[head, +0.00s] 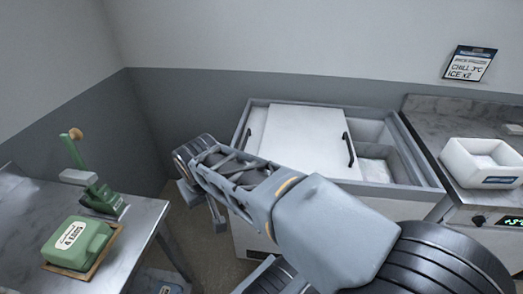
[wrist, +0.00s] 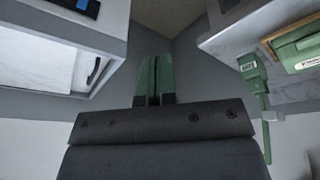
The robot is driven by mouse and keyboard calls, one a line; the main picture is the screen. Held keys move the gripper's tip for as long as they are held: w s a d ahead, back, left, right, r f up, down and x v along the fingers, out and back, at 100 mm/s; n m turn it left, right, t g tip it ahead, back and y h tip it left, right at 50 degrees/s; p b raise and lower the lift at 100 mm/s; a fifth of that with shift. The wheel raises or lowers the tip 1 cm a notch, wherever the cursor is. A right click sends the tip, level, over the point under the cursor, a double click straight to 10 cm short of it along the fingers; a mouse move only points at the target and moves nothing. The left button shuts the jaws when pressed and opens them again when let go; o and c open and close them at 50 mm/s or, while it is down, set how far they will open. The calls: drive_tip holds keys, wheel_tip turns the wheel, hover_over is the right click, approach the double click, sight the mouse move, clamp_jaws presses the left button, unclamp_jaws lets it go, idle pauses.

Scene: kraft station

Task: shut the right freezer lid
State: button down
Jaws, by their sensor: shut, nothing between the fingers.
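The white chest freezer (head: 434,182) stands behind my arm in the head view, with its grey rim around the top. A white sliding lid (head: 305,133) covers the left and middle of the top. One dark handle (head: 348,150) is at its right edge and another (head: 262,140) shows near the left. The right part of the freezer is open, showing inner compartments. My gripper's green fingers (wrist: 155,78) are together and empty in the wrist view, over the floor gap and apart from the freezer. A dark handle also shows at left in the wrist view (wrist: 93,72). Fingertips are unclear in the head view.
A steel table (head: 130,232) at left holds a green box (head: 76,242) and a green lever tool (head: 100,190). A counter (head: 440,125) at right carries a white bin (head: 480,163). A floor gap lies between table and freezer. My arm crosses the freezer's front.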

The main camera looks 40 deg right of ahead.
sight(324, 163)
drive_tip(key=w+d+f+m+g+h+b, duration=0.25)
drive_tip(key=w+d+f+m, duration=0.2)
drive_tip(key=w+d, duration=0.6)
drive_tip(key=w+d+f+m+g+h+b, duration=0.1)
drive_tip(key=w+d+f+m+g+h, duration=0.45)
drive_tip(key=d, duration=0.85)
drive_tip(key=d+f+t, duration=0.1)
drive_tip(key=d+f, duration=0.1)
drive_tip(key=d+f+y+p, duration=0.1)
drive_tip(key=f, duration=0.1)
drive_tip(key=w+d+f+t, duration=0.1)
drive_tip(key=d+f, duration=0.1)
drive_tip(key=shift+w+d+f+m+t+y, duration=0.1)
drive_tip(key=shift+d+f+m+t+y, duration=0.1)
drive_tip(key=shift+d+m+t+y, duration=0.15)
drive_tip(key=s+d+b, duration=0.2)
drive_tip(key=s+d, duration=0.3)
drive_tip(key=s, duration=0.2)
drive_tip(key=s+d+b, duration=0.3)
drive_tip(key=s+d, duration=0.3)
drive_tip(key=s, duration=0.1)
drive_tip(key=s+d+b, duration=0.3)
drive_tip(key=s+d, duration=0.2)
drive_tip(key=s, duration=0.2)
drive_tip(key=shift+s+d, duration=0.25)
drive_tip(key=shift+s, duration=0.05)
drive_tip(key=shift+s+d, duration=0.4)
drive_tip(key=shift+s, duration=0.1)
drive_tip(key=shift+r, duration=0.1)
